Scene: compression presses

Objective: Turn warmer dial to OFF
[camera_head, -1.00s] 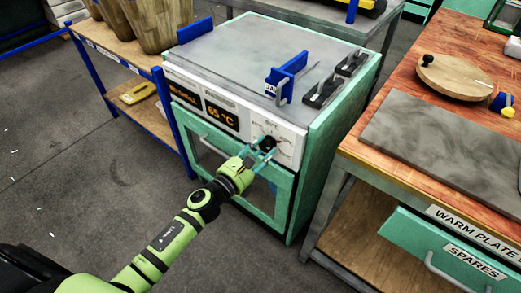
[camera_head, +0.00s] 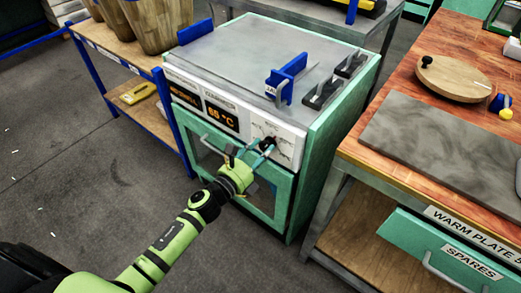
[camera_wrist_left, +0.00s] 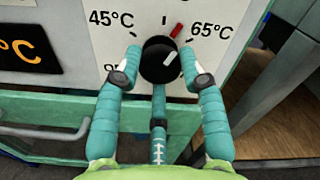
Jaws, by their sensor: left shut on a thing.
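The warmer (camera_head: 240,130) is a green cabinet with a white front panel and an orange temperature display (camera_head: 222,118). Its dial (camera_wrist_left: 158,62) is a round black knob at the panel's right, with a white line slanting up and right. A red mark lies at its upper edge, between the 45°C and 65°C labels. The lower-left label is partly hidden by a finger. My left gripper (camera_head: 266,148) is shut on the dial; in the left wrist view its teal fingers (camera_wrist_left: 160,66) sit on either side of the knob. My right gripper is out of view.
A door handle (camera_head: 217,147) runs below the panel, near my left wrist. A blue-framed shelf (camera_head: 150,65) stands to the left. A wooden workbench (camera_head: 415,95) with a grey plate (camera_head: 440,150) stands close on the right. Open floor lies in front.

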